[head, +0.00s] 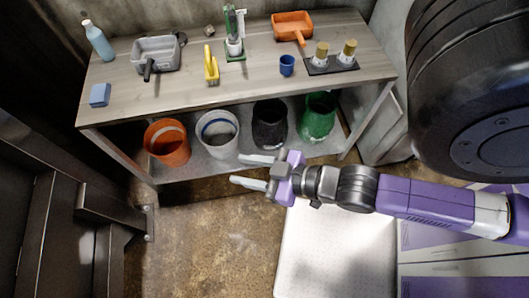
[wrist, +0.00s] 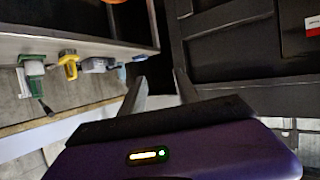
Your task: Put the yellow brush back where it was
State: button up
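The yellow brush (head: 211,66) lies on the wooden tabletop (head: 262,88), near the middle of the left half, between a grey dustpan and a green-and-white item. It also shows in the wrist view as a yellow shape (wrist: 69,63) at the left. My gripper (head: 239,169) is in front of the table, below the tabletop's front edge and apart from the brush. Its two fingers are spread with nothing between them; the wrist view also shows the open fingers (wrist: 160,90).
On the tabletop are a grey dustpan (head: 155,55), spray bottle (head: 99,42), blue sponge (head: 100,95), green-and-white item (head: 235,47), blue cup (head: 287,66) and orange dustpan (head: 292,25). Several buckets, including an orange one (head: 167,146), stand on the lower shelf. A big black wheel-like drum (head: 470,80) is at right.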

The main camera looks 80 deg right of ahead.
jog(key=s+a+r+t+y, duration=0.1)
jog(key=s+a+r, duration=0.4)
jog(key=r, duration=0.2)
jog(key=shift+s+a+n+t+y, duration=0.2)
jog(key=shift+a+n+t+y, duration=0.1)
jog(key=shift+n+y, duration=0.1)
notch_tip(320, 180, down, 3)
jog(key=b, duration=0.2)
jog(key=shift+r+b, duration=0.2)
jog(key=shift+b, duration=0.15)
jog(key=shift+w, duration=0.1)
